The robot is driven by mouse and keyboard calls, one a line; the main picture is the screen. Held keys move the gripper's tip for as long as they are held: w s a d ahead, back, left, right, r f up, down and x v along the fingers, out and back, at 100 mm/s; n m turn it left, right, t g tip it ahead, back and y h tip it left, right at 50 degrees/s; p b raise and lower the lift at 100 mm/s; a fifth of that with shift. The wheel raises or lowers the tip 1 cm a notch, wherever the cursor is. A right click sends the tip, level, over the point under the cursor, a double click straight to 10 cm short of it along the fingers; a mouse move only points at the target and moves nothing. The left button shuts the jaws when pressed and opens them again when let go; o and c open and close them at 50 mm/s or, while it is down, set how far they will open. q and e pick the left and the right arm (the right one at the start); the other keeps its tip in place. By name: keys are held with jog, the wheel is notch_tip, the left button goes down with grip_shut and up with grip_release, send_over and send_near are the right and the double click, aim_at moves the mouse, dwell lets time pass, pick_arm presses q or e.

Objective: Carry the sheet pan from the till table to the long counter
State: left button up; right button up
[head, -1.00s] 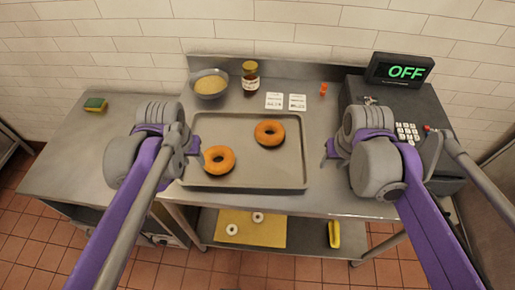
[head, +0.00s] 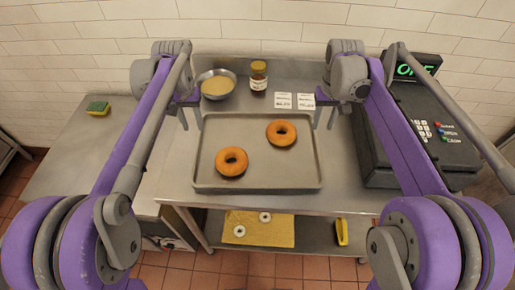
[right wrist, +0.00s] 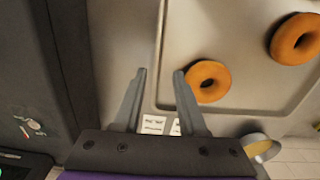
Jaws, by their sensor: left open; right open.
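The grey sheet pan (head: 300,168) lies flat on the steel till table (head: 348,198). Two brown bagels rest in it, one at front left (head: 231,162) and one at back right (head: 281,132). My left gripper (head: 188,114) is open and empty at the pan's far left corner. My right gripper (head: 325,116) is open and empty near the far right corner. The right wrist view shows its two fingers (right wrist: 158,92) apart over the pan's rim (right wrist: 158,60) near a rounded corner. Whether either gripper touches the pan cannot be told.
The till (head: 415,140) stands close to the pan's right. A bowl (head: 216,84), a jar (head: 258,77) and white cards (head: 292,100) are behind the pan. A steel counter (head: 80,160) with a sponge (head: 97,108) adjoins at left. A yellow board (head: 262,232) lies on the lower shelf.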

aim_at(201, 149)
pick_arm(q)
notch_tip(201, 149, down, 10)
jog(key=shift+f, duration=0.15)
pick_arm(e)
notch_tip(201, 149, down, 10)
jog(key=shift+f, duration=0.15)
pick_arm(q)
jog(key=c, duration=0.6)
pick_arm(e)
jog(key=c, duration=0.6)
pick_arm(q)
jog(key=shift+d, duration=0.1)
grip_shut()
pick_arm(e)
jog(key=shift+a, duration=0.1)
grip_shut()
